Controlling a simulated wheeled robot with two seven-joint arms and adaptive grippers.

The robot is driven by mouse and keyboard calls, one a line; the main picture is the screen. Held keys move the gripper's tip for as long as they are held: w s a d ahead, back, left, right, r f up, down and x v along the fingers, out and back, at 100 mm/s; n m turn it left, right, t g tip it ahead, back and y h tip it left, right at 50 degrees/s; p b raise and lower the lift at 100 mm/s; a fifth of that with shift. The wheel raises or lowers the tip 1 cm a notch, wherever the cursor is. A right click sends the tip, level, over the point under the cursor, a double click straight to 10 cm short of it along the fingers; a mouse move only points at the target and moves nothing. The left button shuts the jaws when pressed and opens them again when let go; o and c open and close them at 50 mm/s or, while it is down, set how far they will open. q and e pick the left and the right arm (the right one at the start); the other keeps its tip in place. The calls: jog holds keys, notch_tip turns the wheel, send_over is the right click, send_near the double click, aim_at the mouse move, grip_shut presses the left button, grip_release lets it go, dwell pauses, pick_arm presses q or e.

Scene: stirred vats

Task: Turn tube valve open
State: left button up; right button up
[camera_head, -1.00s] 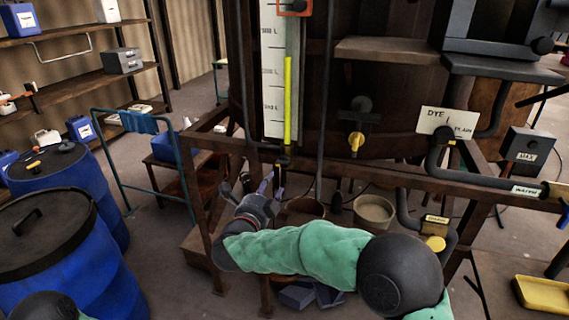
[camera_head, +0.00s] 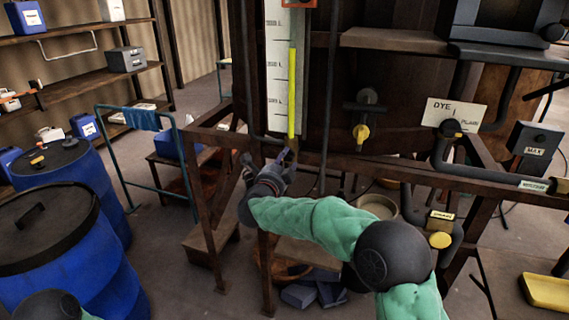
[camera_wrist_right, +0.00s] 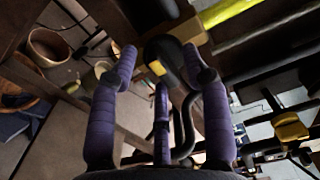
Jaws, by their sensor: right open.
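The upright sight tube (camera_head: 292,95), filled yellow, runs down the white scale on the dark vat. Its lower end and the tube valve there are small and partly covered by my right gripper (camera_head: 285,160), so I cannot tell the valve's position. My right gripper is just below the tube's foot, at the wooden rail. In the right wrist view its purple fingers (camera_wrist_right: 160,62) are spread open. A dark rounded fitting with a yellow patch (camera_wrist_right: 156,68) appears between and beyond the fingertips; I cannot tell whether they touch it. My left gripper is out of view.
A yellow-ended tap (camera_head: 361,133) and a dye sign (camera_head: 453,114) are to the right on the vat. The wooden rail (camera_head: 400,172) crosses below them. A bucket (camera_head: 377,206) stands beneath. Blue drums (camera_head: 75,265) stand at left.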

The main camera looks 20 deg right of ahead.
grip_shut()
